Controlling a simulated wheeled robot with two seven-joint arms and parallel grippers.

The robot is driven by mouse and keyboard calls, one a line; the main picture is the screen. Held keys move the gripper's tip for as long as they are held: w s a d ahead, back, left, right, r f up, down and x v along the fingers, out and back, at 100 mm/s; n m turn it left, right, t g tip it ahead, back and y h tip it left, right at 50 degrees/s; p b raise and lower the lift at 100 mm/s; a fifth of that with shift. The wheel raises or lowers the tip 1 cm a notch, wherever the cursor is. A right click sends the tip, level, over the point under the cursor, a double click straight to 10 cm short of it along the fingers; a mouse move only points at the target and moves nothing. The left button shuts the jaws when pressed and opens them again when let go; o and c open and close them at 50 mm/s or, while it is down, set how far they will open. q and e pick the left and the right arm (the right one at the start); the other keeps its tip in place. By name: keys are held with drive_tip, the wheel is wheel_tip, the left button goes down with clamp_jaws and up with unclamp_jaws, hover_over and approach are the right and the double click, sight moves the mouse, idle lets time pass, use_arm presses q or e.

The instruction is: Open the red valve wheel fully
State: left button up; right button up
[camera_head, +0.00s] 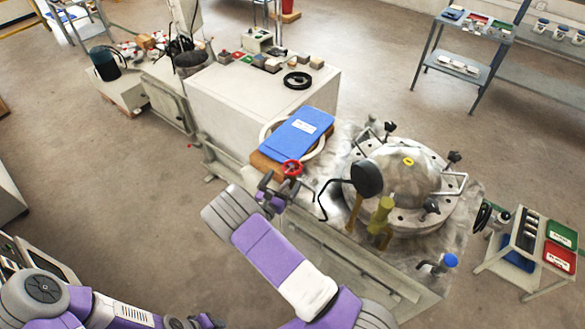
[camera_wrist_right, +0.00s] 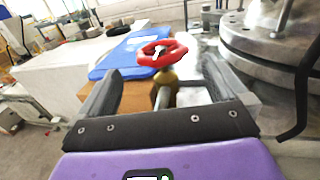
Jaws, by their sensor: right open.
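The red valve wheel (camera_head: 291,168) stands at the near edge of the machine bench, beside the blue binder. In the right wrist view the wheel (camera_wrist_right: 162,48) sits on a brass-coloured stem, just beyond and between my finger tips. My right gripper (camera_head: 271,190) is open and empty, just short of the wheel; its fingers (camera_wrist_right: 162,78) lie on either side of the stem line, with no clear contact. My left arm is at the lower left of the head view. Dark parts at its end (camera_head: 205,321) are cut by the bottom edge, so its jaws cannot be read.
The blue binder (camera_head: 297,134) lies behind the wheel. The domed metal vessel (camera_head: 407,172) with clamps stands to the right. A bent black rod (camera_head: 327,193) rises close to the right of my gripper. A yellow valve (camera_head: 381,216) stands further right. Open floor lies left.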

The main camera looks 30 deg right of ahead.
sight(292, 169)
drive_tip(key=x, duration=0.6)
drive_tip(key=shift+w+d+b, duration=0.15)
drive_tip(key=shift+d+b, duration=0.2)
drive_tip(key=shift+b, duration=0.05)
drive_tip(key=c, duration=0.9)
